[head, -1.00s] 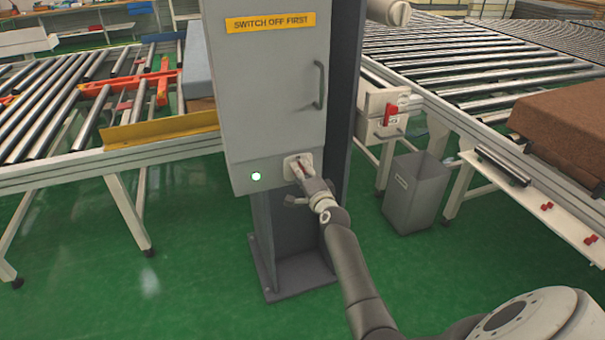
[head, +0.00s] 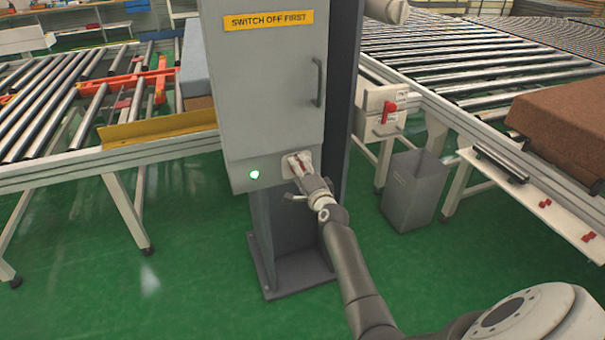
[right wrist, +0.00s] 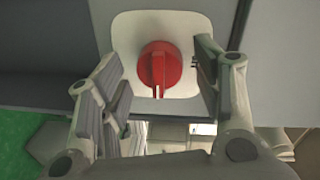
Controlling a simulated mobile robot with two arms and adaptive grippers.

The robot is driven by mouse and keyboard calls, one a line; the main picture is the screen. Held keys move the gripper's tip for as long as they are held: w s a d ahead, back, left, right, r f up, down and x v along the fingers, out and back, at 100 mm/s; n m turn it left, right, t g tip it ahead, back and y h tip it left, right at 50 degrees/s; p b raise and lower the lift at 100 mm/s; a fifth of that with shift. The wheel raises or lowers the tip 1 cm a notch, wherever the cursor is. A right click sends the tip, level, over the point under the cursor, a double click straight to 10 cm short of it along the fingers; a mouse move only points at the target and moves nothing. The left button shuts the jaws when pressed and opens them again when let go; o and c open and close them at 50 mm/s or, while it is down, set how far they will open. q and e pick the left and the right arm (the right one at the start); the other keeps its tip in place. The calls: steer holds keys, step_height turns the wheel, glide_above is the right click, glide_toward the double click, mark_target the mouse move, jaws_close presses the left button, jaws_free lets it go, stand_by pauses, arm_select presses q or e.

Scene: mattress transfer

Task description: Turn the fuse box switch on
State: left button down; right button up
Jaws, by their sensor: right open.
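The grey fuse box (head: 264,100) has a yellow "SWITCH OFF FIRST" label and a closed door with a handle. A lit green lamp (head: 254,174) is low on its front. The switch is a red rotary knob (right wrist: 160,66) on a pale square plate (right wrist: 128,28); its grip bar points down in the right wrist view. My right gripper (head: 300,172) is in front of the switch plate in the head view. In the right wrist view my right gripper (right wrist: 160,88) is open, with one finger on each side of the knob and gaps between. My left gripper is not in view.
Roller conveyors stand left (head: 50,100) and right (head: 470,60) of the box's column. A grey bin (head: 412,190) and a small box with a red switch (head: 388,106) are to the right. Green floor (head: 190,240) is clear in front.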

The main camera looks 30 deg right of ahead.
steer(key=shift+s, duration=0.1)
steer(key=v, duration=1.1)
steer(key=shift+s+a, duration=0.2)
steer(key=shift+s, duration=0.2)
